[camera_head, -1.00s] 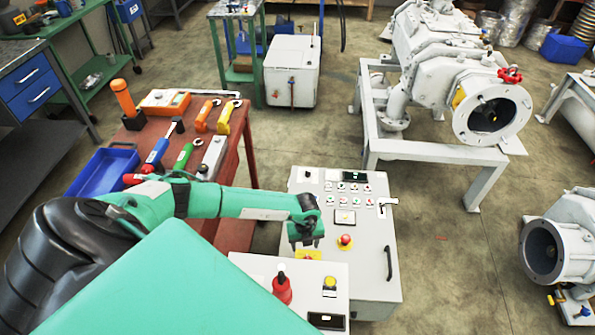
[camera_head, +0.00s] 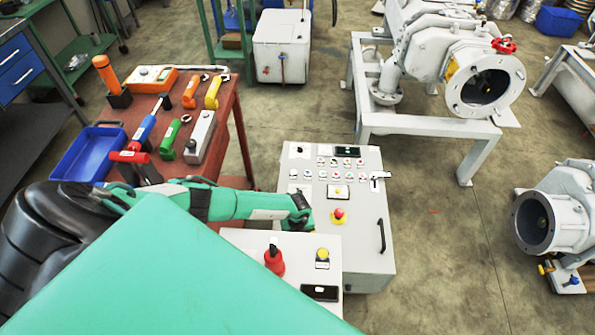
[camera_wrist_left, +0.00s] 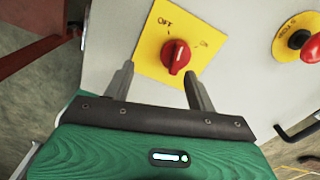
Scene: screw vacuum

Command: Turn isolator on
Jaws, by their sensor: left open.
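The isolator is a red rotary knob (camera_wrist_left: 176,57) on a yellow square plate (camera_wrist_left: 150,45) marked OFF and ON, on the light grey cabinet. My left gripper (camera_wrist_left: 159,74) is open in the left wrist view. Its fingers stand on either side of the knob's near side, with nothing between them gripped. I cannot tell whether the fingertips reach the knob's depth. In the head view my left gripper (camera_head: 300,220) is over the cabinet's (camera_head: 365,250) left side and hides the isolator. My right gripper is not in view.
A red emergency button on a yellow base (camera_head: 338,217) sits to the right of my left gripper, also visible in the left wrist view (camera_wrist_left: 300,38). The cabinet has a black handle (camera_head: 381,236) at its right. A red table (camera_head: 225,140) with tools stands left.

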